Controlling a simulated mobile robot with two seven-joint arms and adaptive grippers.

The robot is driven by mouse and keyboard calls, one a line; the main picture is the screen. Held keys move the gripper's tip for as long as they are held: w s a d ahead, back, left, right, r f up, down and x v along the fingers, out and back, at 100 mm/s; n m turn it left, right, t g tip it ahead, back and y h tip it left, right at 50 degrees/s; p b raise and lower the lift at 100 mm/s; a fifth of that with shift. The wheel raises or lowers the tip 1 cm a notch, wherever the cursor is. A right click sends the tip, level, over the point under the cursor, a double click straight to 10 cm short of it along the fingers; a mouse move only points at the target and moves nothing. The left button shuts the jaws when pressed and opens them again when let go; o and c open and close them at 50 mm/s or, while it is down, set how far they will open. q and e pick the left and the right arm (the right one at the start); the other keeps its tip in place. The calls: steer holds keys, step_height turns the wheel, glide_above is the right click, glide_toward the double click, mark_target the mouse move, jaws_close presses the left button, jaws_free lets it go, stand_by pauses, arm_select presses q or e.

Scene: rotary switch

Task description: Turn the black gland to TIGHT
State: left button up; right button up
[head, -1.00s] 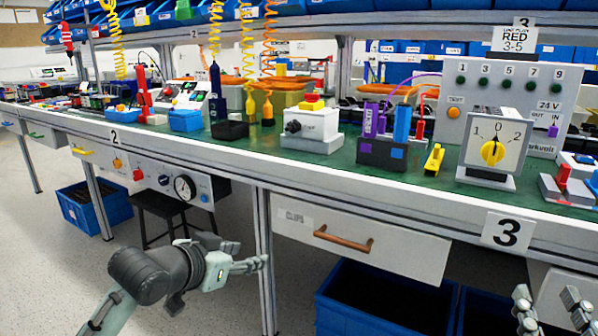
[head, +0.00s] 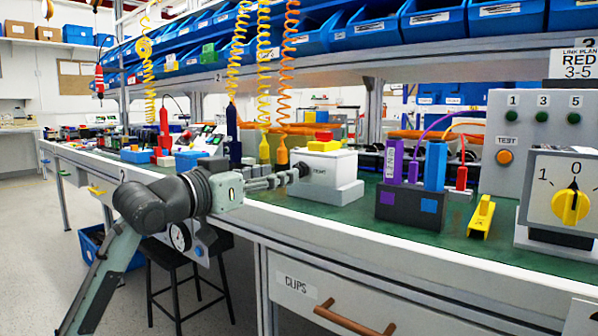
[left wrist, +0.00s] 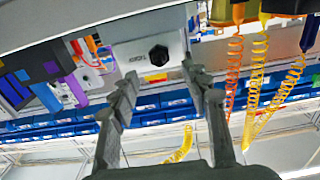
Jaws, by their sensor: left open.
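The black gland (head: 303,168) is a dark knob on the front of a white box (head: 335,165) with a red and yellow top. Small lettering, apparently TIGHT, is on the box just right of the gland. In the left wrist view the gland (left wrist: 158,55) shows as a dark, faceted round piece beyond the fingertips and between their lines. My left gripper (head: 292,178) is open and empty, its fingers pointing at the gland from the left. Whether a finger touches the gland cannot be told. My right gripper is not in view.
Right of the box stand a dark holder (head: 410,208) with purple and blue blocks, a yellow clip (head: 481,217) and a dial switch (head: 569,205). Coiled yellow and orange cords (head: 265,75) hang behind my gripper. The white bench edge (head: 330,236) runs below.

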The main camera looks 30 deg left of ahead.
mark_target(300, 171)
arm_select(q)
steer(key=w, duration=0.5)
steer(key=shift+w+d, duration=0.25)
steer(key=shift+w, duration=0.15)
steer(key=shift+c, duration=0.6)
jaws_close()
